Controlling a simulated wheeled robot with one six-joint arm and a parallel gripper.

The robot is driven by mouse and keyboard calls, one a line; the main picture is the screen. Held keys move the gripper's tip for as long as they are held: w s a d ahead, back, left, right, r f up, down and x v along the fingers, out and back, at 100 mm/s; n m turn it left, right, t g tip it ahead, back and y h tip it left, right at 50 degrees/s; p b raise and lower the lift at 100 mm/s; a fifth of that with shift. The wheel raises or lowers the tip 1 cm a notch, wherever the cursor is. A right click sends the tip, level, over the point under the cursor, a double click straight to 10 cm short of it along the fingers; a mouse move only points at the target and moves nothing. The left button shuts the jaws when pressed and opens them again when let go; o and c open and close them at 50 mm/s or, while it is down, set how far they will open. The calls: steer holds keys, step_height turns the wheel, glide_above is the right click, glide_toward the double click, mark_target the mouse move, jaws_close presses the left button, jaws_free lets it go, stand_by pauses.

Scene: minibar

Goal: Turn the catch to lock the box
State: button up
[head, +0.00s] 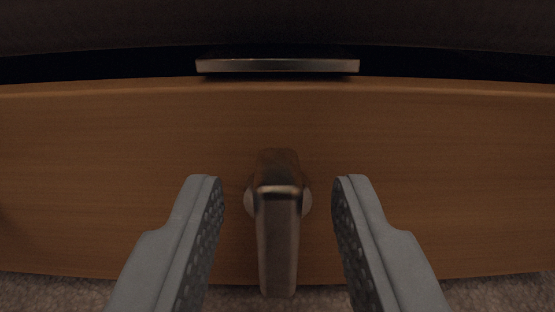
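The box shows as a wide brown wooden front panel (130,150) across the view. The catch (278,230) is a dark metal lever on a round base, low in the middle of the panel. Its long arm points straight down in the picture. My gripper (277,190) is open, with one grey finger on each side of the catch. Clear gaps show between both fingers and the catch, and I see no contact. The depth of the fingertips relative to the lever is hard to tell.
A flat metal plate (278,66) juts out at the panel's top edge, above the catch. A dark gap and a dark surface lie behind it. Speckled grey-brown carpet (40,291) shows below the panel. The panel on both sides of the catch is clear.

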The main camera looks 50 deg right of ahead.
steer(key=shift+w+d, duration=0.15)
steer(key=shift+d, duration=0.1)
jaws_close()
